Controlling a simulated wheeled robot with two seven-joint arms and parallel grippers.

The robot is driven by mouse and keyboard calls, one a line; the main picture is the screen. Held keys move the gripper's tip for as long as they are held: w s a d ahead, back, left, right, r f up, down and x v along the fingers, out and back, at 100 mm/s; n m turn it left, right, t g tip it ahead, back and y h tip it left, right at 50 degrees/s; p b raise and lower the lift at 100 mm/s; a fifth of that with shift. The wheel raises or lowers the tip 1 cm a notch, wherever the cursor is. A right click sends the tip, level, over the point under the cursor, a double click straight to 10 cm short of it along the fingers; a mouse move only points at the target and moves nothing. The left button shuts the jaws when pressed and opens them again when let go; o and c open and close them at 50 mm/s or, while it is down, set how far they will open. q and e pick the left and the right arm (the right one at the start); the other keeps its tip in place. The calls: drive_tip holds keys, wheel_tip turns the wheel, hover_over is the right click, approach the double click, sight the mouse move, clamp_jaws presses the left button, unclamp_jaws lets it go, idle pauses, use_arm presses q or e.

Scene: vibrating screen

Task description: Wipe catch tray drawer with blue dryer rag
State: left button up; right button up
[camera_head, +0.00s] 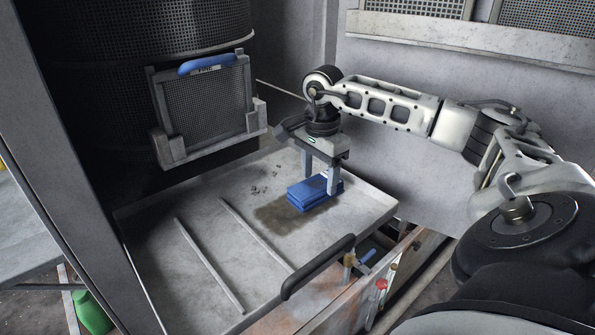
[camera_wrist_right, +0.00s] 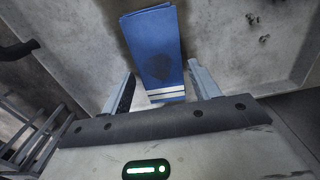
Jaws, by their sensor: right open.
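The catch tray drawer (camera_head: 155,235) is a pulled-out grey metal tray with a black handle (camera_head: 318,267) at its front. It also shows in the right wrist view (camera_wrist_right: 230,40). The folded blue rag (camera_head: 312,194) lies in the tray near its right side, beside a brown wet-looking stain (camera_head: 280,215). In the right wrist view the rag (camera_wrist_right: 150,42) has a dark patch and white stripes at its near end. My right gripper (camera_head: 320,188) points down at the rag. Its fingers are open, one on each side of the rag's near end (camera_wrist_right: 160,90). My left gripper is not in view.
A mesh screen panel with a blue handle (camera_head: 207,64) stands behind the tray. Dark specks (camera_head: 257,190) lie on the tray, and two raised ribs (camera_head: 208,265) cross its left part. Valves with a red knob (camera_head: 381,284) sit below the right edge. A green object (camera_head: 92,312) is at lower left.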

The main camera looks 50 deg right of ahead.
drive_tip(key=c, duration=0.7)
drive_tip(key=shift+o, duration=0.2)
drive_tip(key=shift+a, duration=0.1)
